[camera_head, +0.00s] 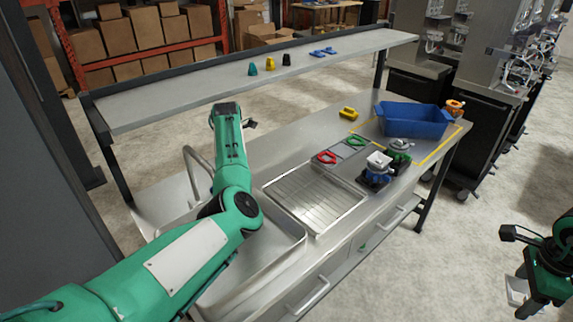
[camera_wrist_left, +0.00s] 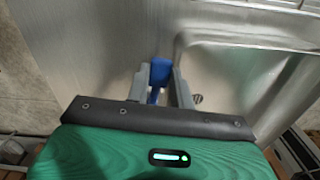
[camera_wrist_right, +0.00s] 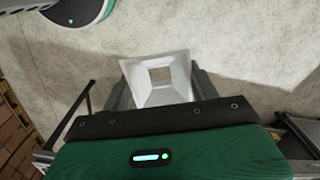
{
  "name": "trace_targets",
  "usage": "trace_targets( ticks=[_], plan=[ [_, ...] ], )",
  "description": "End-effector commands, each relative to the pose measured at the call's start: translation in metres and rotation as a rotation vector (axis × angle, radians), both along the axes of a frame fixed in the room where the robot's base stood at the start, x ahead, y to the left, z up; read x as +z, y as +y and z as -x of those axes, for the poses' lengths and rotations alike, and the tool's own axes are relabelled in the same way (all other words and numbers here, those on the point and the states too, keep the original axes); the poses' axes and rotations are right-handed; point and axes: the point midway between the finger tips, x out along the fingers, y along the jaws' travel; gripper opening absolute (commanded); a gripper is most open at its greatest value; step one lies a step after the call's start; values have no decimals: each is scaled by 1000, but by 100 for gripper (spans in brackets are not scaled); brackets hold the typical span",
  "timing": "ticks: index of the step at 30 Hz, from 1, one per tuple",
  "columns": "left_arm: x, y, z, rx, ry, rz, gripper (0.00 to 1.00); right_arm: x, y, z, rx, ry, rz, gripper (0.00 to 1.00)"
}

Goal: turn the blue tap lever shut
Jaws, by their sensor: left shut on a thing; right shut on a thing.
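The blue tap lever (camera_wrist_left: 159,72) stands between the fingers of my left gripper (camera_wrist_left: 161,84) in the left wrist view, and the jaws are shut on it. In the head view my green left arm reaches over the sink and hides the lever and left fingertips. The curved metal tap spout (camera_head: 189,166) shows just left of that arm. The steel sink (camera_head: 283,262) lies below it; its basin also shows in the left wrist view (camera_wrist_left: 235,75). My right gripper (camera_head: 520,284), at the lower right away from the bench, is shut on a white square hollow piece (camera_wrist_right: 140,72).
A ribbed drainboard (camera_head: 312,196) lies right of the sink. A shelf (camera_head: 200,90) runs along the back. The floor near my right gripper looks clear.

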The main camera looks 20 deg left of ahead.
Motion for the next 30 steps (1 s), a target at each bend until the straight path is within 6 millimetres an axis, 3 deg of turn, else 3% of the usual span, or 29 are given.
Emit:
trace_targets(
  ticks=[2, 3, 6, 17, 30],
  plan=[
    [1, 0, 0, 0, -3, 0, 0, 0, 0, 0, 0, 0, 0, 36],
    [1, 0, 0, 0, -3, 0, 31, 0, 0, 0, 0, 0, 0, 36],
    [1, 0, 0, 0, -1, 0, 45, 0, 0, 0, 0, 0, 0, 36],
    [7, 0, -1, 0, -2, -1, 45, -4, 0, 0, 0, 0, 0, 36],
    [70, 0, -1, 0, -4, 0, 45, -24, 0, 0, 0, 0, 0, 36]
  ],
)
